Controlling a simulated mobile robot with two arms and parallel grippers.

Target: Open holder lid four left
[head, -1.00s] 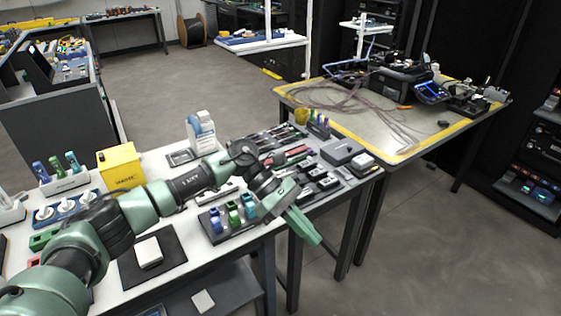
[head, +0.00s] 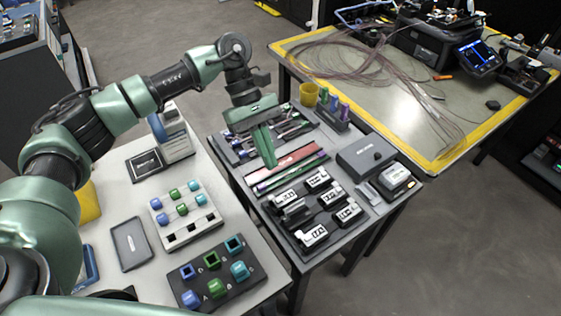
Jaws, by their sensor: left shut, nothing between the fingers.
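Several small holders with black-and-white tops (head: 318,181) sit in a group on a dark tray, right of the middle in the head view. Their printed labels are too small to read, so I cannot tell which is holder four, and I cannot make out the edge of its left lid. My left gripper (head: 268,163) points down above the red and green strips beyond the holders. Its green fingers are together with nothing between them, and it appears apart from the holders. My right gripper is not in view.
A dark grey box (head: 366,154) and a small white-topped device (head: 397,177) stand right of the holders. A yellow cup (head: 308,94) stands behind. Racks of coloured caps (head: 186,212) are at the left. The yellow-edged table (head: 432,152) lies beyond.

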